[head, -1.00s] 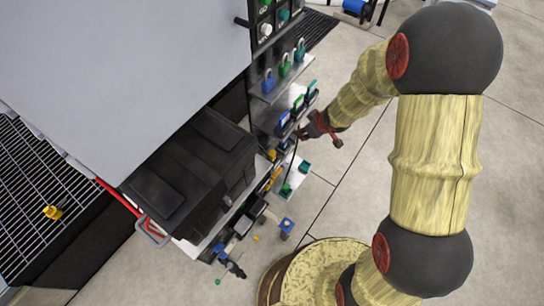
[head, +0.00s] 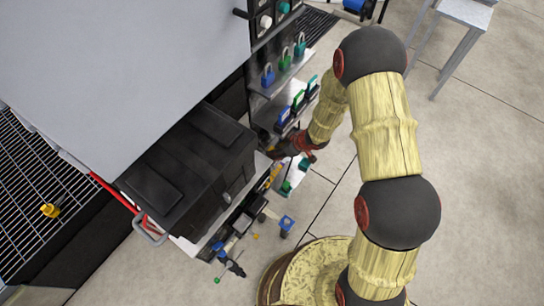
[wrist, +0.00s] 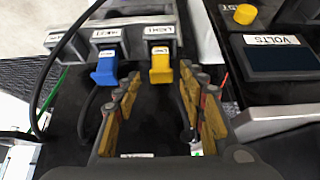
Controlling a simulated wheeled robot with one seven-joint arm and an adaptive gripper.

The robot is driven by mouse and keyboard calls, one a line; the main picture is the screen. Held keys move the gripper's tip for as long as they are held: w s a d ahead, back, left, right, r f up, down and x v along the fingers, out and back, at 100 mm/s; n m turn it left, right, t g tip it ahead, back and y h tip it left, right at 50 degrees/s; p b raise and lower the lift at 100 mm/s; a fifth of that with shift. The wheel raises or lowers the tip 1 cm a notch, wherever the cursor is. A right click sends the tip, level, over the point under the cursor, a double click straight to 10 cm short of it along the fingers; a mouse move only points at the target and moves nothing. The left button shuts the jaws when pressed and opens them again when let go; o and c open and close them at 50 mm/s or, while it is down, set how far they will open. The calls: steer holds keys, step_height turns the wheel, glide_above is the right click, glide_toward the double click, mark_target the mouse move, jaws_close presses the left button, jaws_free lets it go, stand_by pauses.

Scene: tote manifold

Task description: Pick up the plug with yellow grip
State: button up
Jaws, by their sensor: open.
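The plug with yellow grip (wrist: 160,68) shows in the wrist view, seated in a grey socket (wrist: 158,32) with a white label above it. A plug with blue grip (wrist: 106,70) sits in the socket to its left. My gripper (wrist: 160,88) is open and empty, its fingers either side of the picture's middle. The yellow grip appears beyond the fingertips, roughly in line with the gap; I see no contact. In the head view my gripper (head: 290,147) is at the rack beside the black case, and the yellow plug cannot be made out there.
Black cables hang at left. In the head view, shelves hold several padlocks (head: 285,62), beside the black case (head: 190,160). Open floor lies right.

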steer(key=b+x, duration=0.2)
steer(key=x, duration=0.2)
steer(key=shift+a, duration=0.1)
steer(key=shift+w+a+f, duration=0.2)
steer(key=shift+a+f, duration=0.05)
steer(key=shift+f, duration=0.2)
steer(key=shift+r, duration=0.1)
jaws_close()
